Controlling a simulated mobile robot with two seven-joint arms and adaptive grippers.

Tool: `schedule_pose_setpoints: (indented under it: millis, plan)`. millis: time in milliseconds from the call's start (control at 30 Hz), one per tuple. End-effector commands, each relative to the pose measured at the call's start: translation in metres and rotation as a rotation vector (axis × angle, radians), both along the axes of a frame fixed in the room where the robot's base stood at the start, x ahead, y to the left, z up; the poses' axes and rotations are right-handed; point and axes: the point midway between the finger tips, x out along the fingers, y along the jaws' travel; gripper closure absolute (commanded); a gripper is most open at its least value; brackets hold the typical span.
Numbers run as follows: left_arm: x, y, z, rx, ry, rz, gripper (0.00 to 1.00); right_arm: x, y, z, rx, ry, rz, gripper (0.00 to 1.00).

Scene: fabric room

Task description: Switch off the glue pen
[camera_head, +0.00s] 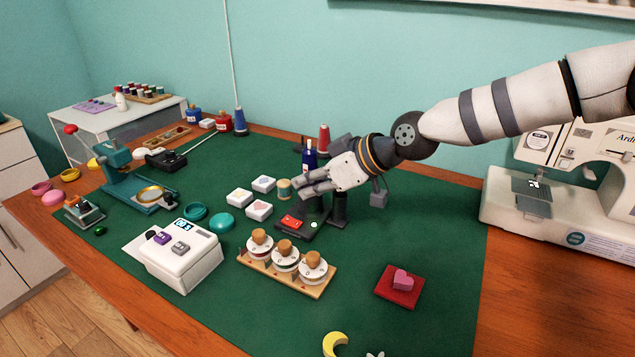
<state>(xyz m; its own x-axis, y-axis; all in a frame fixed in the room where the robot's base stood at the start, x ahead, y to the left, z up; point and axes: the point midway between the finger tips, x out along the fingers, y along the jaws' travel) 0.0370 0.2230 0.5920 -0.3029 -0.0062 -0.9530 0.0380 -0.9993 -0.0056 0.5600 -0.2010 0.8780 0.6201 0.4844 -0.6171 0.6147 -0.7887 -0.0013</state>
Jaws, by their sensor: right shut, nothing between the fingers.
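A small black base (289,231) with a red switch (291,222) and a small pale round light or button (314,224) sits near the middle of the green mat. A dark blue, bottle-like pen (309,155) with a white tip stands upright just behind my right gripper; it looks like the glue pen. Its lower part is hidden by the gripper, so I cannot tell how it joins the base. My right gripper (303,192) is shut and empty, its fingers pointing left, above and behind the red switch. My left gripper is not in view.
Several white picture tiles (259,210) and a thread spool (284,188) lie left of the gripper. A wooden rack (287,277) with knobbed discs stands in front of the base. A white box (182,256) stands front left, a sewing machine (590,215) right.

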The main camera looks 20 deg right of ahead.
Motion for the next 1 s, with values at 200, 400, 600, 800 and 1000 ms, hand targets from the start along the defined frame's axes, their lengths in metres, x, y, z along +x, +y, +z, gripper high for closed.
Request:
schedule_pose_setpoints:
  millis: [200, 400, 600, 800, 1000]
  plan:
    - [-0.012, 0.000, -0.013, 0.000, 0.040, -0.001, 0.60, 0.025, 0.020, -0.036, 0.000, 0.008, 0.000, 1.00]
    - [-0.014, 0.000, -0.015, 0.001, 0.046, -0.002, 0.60, 0.028, 0.022, -0.058, 0.001, 0.001, 0.000, 1.00]
    - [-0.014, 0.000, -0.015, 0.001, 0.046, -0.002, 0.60, 0.028, 0.022, -0.063, 0.001, -0.002, 0.001, 1.00]
    - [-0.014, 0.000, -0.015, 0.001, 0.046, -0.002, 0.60, 0.028, 0.022, -0.062, 0.001, -0.002, 0.001, 1.00]
    - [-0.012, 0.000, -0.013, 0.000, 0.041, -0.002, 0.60, 0.030, 0.024, -0.068, -0.041, 0.051, 0.001, 1.00]
